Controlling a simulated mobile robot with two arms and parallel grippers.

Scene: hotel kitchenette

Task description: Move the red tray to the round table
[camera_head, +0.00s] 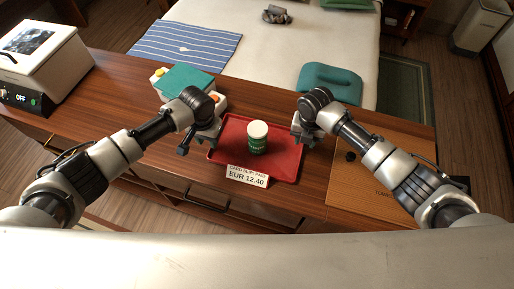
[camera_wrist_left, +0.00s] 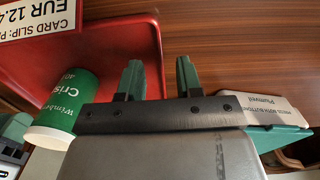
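My left gripper (camera_head: 197,144) is at the tray's left edge. In the left wrist view its fingers (camera_wrist_left: 161,76) are apart and empty, with the tray's rim (camera_wrist_left: 157,45) appearing between them; I cannot tell its depth from them. My right gripper (camera_head: 302,137) is by the tray's right edge; its finger opening is unclear. I see no round table.
A teal-topped box (camera_head: 187,80) stands behind my left gripper. A white appliance (camera_head: 40,62) is at the far left. A wooden board (camera_head: 370,190) with a small dark knob lies right of the tray. Behind the counter is a bed (camera_head: 290,55) with a teal cushion (camera_head: 330,82).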

